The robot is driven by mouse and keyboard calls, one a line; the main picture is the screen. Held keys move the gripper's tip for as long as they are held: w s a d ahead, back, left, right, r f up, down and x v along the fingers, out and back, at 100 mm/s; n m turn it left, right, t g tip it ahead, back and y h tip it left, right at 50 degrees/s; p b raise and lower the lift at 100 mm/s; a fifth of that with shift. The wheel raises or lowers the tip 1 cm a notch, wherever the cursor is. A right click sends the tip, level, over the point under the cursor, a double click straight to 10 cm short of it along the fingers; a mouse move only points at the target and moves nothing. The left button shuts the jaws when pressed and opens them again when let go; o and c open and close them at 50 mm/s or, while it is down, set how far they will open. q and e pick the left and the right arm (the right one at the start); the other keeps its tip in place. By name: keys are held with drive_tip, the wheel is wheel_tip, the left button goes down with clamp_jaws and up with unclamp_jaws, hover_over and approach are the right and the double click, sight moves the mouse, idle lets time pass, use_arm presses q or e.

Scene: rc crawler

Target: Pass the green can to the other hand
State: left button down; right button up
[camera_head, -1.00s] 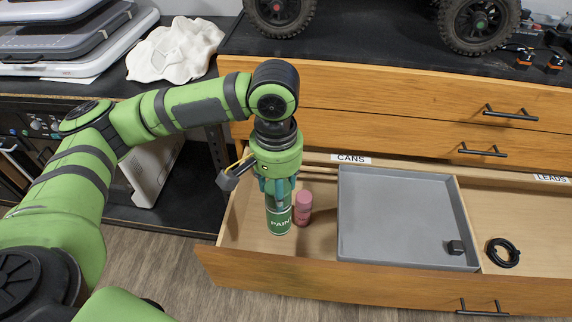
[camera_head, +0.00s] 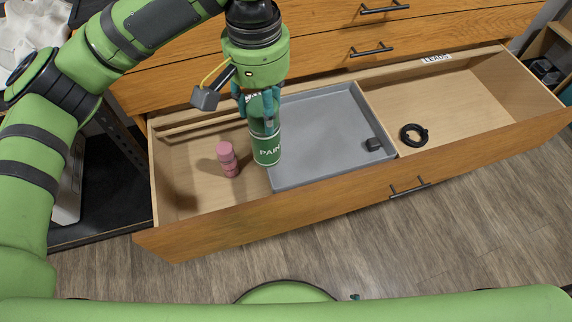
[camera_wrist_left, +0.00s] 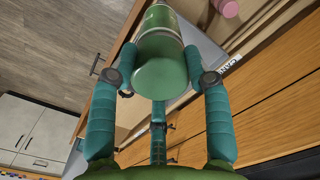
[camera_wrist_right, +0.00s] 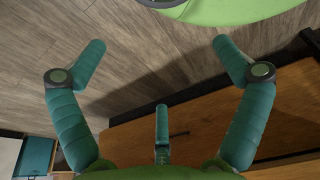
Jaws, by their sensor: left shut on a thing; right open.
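The green can (camera_head: 266,148), with white lettering on its side, is upright in my left gripper (camera_head: 262,112) in the head view. The gripper is shut on its upper part, above the open drawer near the left edge of the grey tray. In the left wrist view the green can (camera_wrist_left: 163,62) sits between the two teal fingers. My right gripper (camera_wrist_right: 160,62) is open and empty in the right wrist view, with the floor behind it. In the head view my right gripper's jaws do not show clearly.
The wood floor (camera_head: 440,235) in front of the drawer is clear.

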drive_tip(key=w+a+r+n+t+y, duration=0.2)
drive_tip(key=w+a+r+t, duration=0.2)
drive_tip(key=w+a+r, duration=0.6)
drive_tip(key=t+y, duration=0.5)
drive_tip(key=t, duration=0.5)
approach(274, 150)
drive_tip(key=w, duration=0.1)
drive_tip(key=x, duration=1.2)
drive_tip(key=shift+a, duration=0.25)
drive_tip(key=shift+s, duration=0.1)
